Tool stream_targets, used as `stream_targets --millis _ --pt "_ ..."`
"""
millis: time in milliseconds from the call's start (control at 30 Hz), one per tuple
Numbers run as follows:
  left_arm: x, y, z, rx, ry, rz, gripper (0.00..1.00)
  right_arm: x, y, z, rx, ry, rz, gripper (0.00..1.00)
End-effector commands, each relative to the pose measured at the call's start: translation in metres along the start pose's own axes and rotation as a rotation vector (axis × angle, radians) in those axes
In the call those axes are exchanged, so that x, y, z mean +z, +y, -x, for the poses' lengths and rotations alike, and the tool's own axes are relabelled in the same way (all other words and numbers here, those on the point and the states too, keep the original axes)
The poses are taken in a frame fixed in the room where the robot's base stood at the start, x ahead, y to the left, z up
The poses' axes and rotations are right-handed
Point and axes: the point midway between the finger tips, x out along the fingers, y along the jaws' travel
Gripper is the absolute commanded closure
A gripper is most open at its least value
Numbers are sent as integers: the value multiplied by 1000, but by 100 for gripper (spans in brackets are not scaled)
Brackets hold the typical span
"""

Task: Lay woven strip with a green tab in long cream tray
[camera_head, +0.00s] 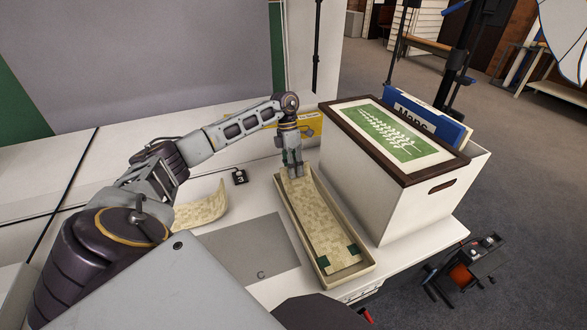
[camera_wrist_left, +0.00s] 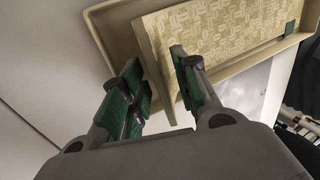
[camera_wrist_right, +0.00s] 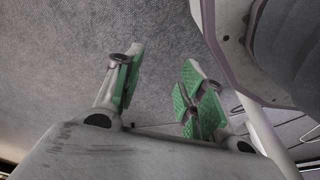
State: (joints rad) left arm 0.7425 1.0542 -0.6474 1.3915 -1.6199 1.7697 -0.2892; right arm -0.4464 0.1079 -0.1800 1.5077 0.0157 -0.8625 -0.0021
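A long cream tray (camera_head: 285,222) lies on the table. A woven strip (camera_head: 316,218) lies along it, with dark green patches (camera_head: 352,248) at its near end; one green patch also shows in the left wrist view (camera_wrist_left: 289,28). The strip's far end is by my left gripper (camera_head: 293,172). In the left wrist view my left gripper (camera_wrist_left: 157,82) has its fingers apart, with the strip's end edge (camera_wrist_left: 153,55) between them. A second, curved woven strip (camera_head: 203,208) lies left of the tray; no green shows on it. My right gripper (camera_wrist_right: 158,82) is open and empty above grey carpet.
A white box (camera_head: 420,205) with a dark-framed green picture (camera_head: 392,140) on top stands close right of the tray. A blue Maps folder (camera_head: 430,120) is behind the picture. A grey sheet marked C (camera_head: 250,250) and a small black number tag (camera_head: 239,177) lie left of the tray.

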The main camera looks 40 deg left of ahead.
Motion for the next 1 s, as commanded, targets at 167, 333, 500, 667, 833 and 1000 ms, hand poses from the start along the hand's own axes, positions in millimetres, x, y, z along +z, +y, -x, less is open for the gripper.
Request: stream_targets --millis 167,333,500,667,833,1000 --pt "0 -1 3 0 0 0 70 -8 1 2 2 13 0 60" --pt "1 -1 17 2 -3 0 70 -13 3 1 4 26 0 60" --pt "1 -1 38 2 -3 0 70 -3 4 -6 6 17 -1 60" --pt "1 -1 58 1 -3 0 70 7 4 -12 7 13 -2 60" --pt "1 -1 80 1 -3 1 70 14 5 -17 8 15 -3 60" --pt "1 -1 100 1 -3 0 70 18 8 -22 12 19 -2 60"
